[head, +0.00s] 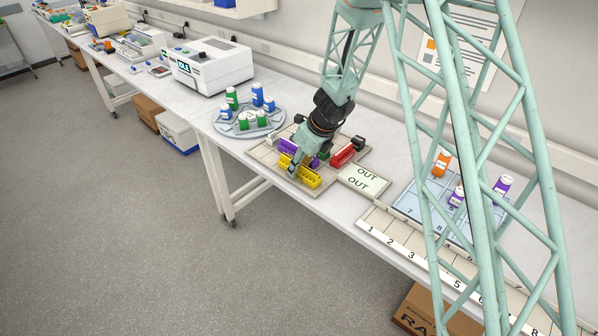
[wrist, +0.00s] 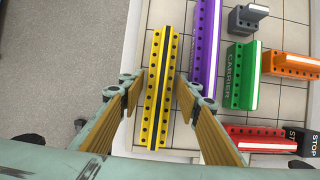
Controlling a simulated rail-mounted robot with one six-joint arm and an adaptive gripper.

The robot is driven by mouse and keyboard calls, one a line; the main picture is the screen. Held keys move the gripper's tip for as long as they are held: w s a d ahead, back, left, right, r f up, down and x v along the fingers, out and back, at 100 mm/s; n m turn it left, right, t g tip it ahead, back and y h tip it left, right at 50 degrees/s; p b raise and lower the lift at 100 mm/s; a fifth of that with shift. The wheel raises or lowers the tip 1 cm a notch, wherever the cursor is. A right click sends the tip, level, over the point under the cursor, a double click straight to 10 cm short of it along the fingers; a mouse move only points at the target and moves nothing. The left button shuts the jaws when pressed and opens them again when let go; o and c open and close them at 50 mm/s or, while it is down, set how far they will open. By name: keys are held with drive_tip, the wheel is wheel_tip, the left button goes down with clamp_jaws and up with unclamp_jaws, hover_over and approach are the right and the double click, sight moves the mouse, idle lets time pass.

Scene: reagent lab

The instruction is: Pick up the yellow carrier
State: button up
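The yellow carrier (wrist: 158,85) is a long bar with rows of dark holes, lying on the tiled board near its front edge. In the head view the yellow carrier (head: 301,172) shows at the board's near side, partly behind my gripper (head: 293,166). In the wrist view my gripper (wrist: 155,92) is open, with one finger on each side of the yellow carrier's near half. A gap shows between each finger and the carrier, so the fingers do not appear to touch it. I cannot tell their exact height over the board.
A purple carrier (wrist: 205,50) lies close on the right. A green carrier (wrist: 240,78), an orange carrier (wrist: 290,64), a red carrier (wrist: 262,138) and a grey block (wrist: 245,18) are farther right. An OUT plate (head: 363,180) adjoins the board. A round bottle rack (head: 229,127) stands behind left.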

sight(300, 172)
drive_tip(key=shift+c, duration=0.6)
drive_tip(key=c, duration=0.6)
drive_tip(key=shift+r, duration=0.2)
drive_tip(key=shift+r+p, duration=0.8)
drive_tip(key=shift+r, duration=0.95)
drive_tip(key=shift+s+f, duration=0.15)
drive_tip(key=shift+s, duration=0.05)
drive_tip(key=shift+s+d+b, duration=0.15)
drive_tip(key=shift+s+b, duration=0.35)
drive_tip(key=shift+s, duration=0.15)
drive_tip(key=s+d+r+b, duration=0.1)
drive_tip(key=s+b, duration=0.4)
drive_tip(key=s, duration=0.9)
drive_tip(key=shift+d+r, duration=0.25)
drive_tip(key=shift+d, duration=0.65)
